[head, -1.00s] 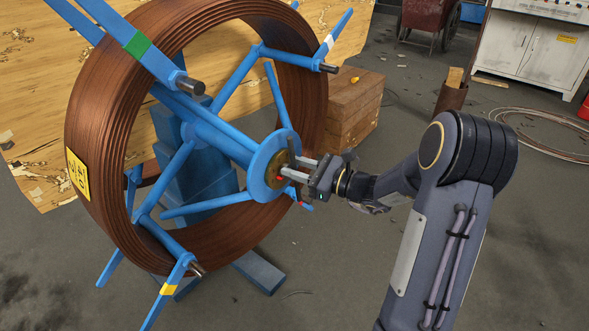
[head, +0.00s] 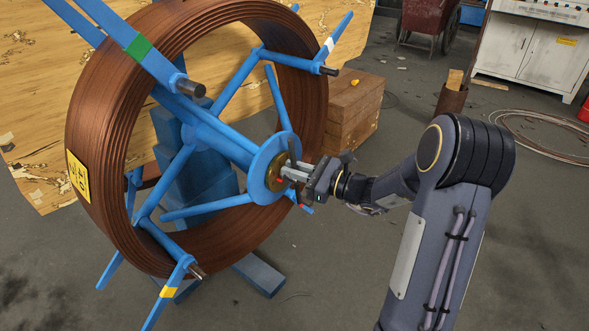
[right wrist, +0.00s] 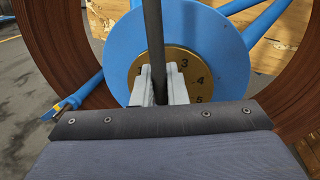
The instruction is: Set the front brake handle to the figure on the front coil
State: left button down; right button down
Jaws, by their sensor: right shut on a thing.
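The front coil (head: 100,150) is a large copper-brown ring on a blue spoked reel. It bears a yellow label (head: 77,178) with dark figures, too small and tilted to read surely. At the reel's front hub, a blue disc (head: 268,165) carries a brass dial (right wrist: 190,88). The brake handle (right wrist: 153,35) is a dark bar standing upright across the dial. My right gripper (head: 290,172) is shut on it, its pale fingers (right wrist: 158,85) on either side. My left gripper is out of view.
A wooden crate (head: 352,115) stands behind the reel to the right. Blue spokes and rod ends stick out around the hub. A grey cabinet (head: 530,50) and coiled tubing (head: 545,135) lie farther right. The floor right of the reel is mostly open.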

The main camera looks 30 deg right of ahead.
jog(key=m+p, duration=0.1)
jog(key=m, duration=0.1)
jog(key=d+m+p, duration=0.1)
jog(key=shift+w+r+m+t+p, duration=0.15)
jog(key=shift+w+m+t+p, duration=0.05)
jog(key=shift+m+t+p, duration=0.2)
jog(key=shift+w+d+f+m+t+h+p, duration=0.2)
jog(key=shift+d+f+m+t+p, duration=0.25)
jog(key=shift+m+p, duration=1.5)
jog(key=shift+w+d+f+m+t+h+p, duration=0.15)
jog(key=shift+d+f+m+t+h+p, duration=0.2)
jog(key=shift+m+p, duration=1.6)
jog(key=shift+w+d+f+m+t+h+p, duration=0.15)
jog(key=shift+d+f+m+t+p, duration=0.55)
jog(key=shift+m, duration=2.3)
jog(key=shift+a+r, duration=0.2)
jog(key=c, duration=1.5)
grip_release()
jog(key=shift+c, duration=0.2)
